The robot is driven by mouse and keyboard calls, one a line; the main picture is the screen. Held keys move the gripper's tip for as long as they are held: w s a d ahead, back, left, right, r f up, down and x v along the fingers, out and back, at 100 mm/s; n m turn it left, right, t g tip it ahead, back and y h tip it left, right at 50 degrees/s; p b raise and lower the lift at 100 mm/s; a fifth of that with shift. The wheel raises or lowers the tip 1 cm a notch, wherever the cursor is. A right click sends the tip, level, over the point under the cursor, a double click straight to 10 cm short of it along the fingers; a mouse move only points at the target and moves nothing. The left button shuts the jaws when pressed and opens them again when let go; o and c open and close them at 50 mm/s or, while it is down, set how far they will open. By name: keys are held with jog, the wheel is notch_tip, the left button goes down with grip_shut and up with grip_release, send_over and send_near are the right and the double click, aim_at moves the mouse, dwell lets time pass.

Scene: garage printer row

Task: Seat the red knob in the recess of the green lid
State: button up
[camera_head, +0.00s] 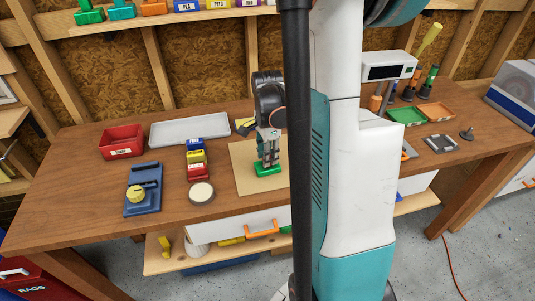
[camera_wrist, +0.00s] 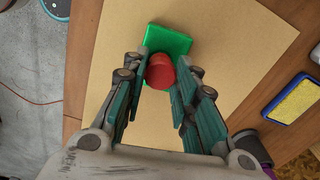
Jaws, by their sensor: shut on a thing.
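My gripper (camera_wrist: 161,75) is shut on the red knob (camera_wrist: 160,72), which sits between its fingertips in the wrist view. The green lid (camera_wrist: 180,42) lies flat on a tan board (camera_wrist: 235,50), directly beyond the knob and partly covered by it and the fingers. In the head view my gripper (camera_head: 268,160) points down over the green lid (camera_head: 267,169), and the knob cannot be made out clearly there. Whether the knob touches the lid or is in the recess cannot be told; the recess is hidden.
Left of the board stand a round pale-topped container (camera_head: 202,192), a stack of small coloured boxes (camera_head: 196,157), a blue device with a yellow knob (camera_head: 144,188), a red bin (camera_head: 122,141) and a grey tray (camera_head: 190,129). My column hides the board's right side.

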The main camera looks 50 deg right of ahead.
jog(key=o, duration=1.3)
jog(key=shift+r, duration=0.15)
notch_tip(320, 180, up, 12)
jog(key=shift+f, duration=0.15)
dwell(0.7)
